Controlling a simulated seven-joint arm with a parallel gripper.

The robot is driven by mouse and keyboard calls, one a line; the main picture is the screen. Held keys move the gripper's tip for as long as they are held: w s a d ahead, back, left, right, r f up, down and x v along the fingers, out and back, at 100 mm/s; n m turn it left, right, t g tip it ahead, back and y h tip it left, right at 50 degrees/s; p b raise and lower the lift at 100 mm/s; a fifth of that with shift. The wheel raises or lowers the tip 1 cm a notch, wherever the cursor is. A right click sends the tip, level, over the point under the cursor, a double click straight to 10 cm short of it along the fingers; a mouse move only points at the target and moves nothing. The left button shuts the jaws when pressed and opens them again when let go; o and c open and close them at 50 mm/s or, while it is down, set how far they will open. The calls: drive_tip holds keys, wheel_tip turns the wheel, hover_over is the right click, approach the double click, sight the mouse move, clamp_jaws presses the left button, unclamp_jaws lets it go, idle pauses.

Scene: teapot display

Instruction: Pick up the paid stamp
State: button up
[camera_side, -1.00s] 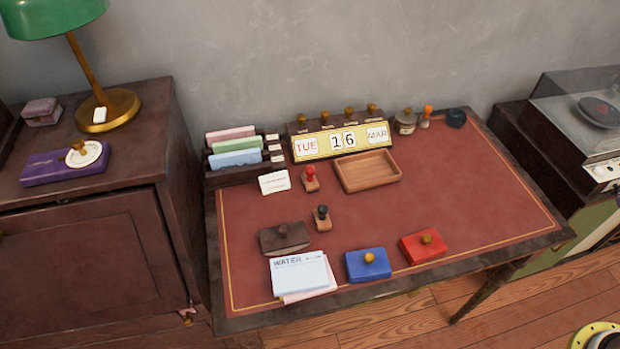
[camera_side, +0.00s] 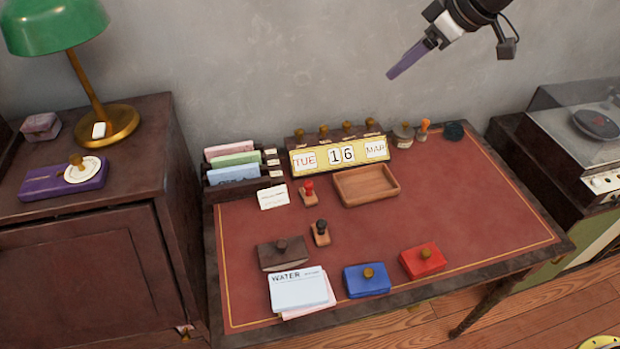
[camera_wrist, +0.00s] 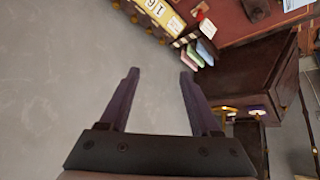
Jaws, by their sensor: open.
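Two small hand stamps stand upright on the red desk top (camera_side: 450,205): one with a red knob (camera_side: 308,190) left of the wooden tray, one with a black knob (camera_side: 321,233) nearer the front. I cannot read which is the paid stamp. An orange-handled stamp (camera_side: 423,131) stands at the back right. My gripper (camera_side: 391,76) is high above the back of the desk at upper right, far from the stamps. In the wrist view my gripper (camera_wrist: 160,74) has its two purple fingers apart, with nothing between them.
A wooden tray (camera_side: 368,202), date display (camera_side: 338,170) and card holder (camera_side: 222,195) line the back. A blue pad (camera_side: 367,281), red pad (camera_side: 423,261), brown blotter (camera_side: 284,254) and papers (camera_side: 299,287) lie in front. The right desk area is clear.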

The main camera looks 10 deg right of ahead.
drive_tip(key=w+a+f+n+g, duration=0.15)
drive_tip(key=w+a+f, duration=0.25)
drive_tip(key=a+f, duration=0.65)
drive_tip(key=g, duration=0.2)
approach(309, 182)
drive_tip(key=x, duration=0.4)
drive_tip(key=shift+a+f, duration=0.1)
drive_tip(key=shift+a, duration=0.25)
drive_tip(key=shift+d+x, duration=0.15)
drive_tip(key=shift+x, duration=1.45)
drive_tip(key=shift+d+x, duration=0.15)
drive_tip(key=shift+x, duration=1.45)
drive_tip(key=shift+f+t, duration=0.1)
drive_tip(key=shift+t, duration=0.15)
clamp_jaws()
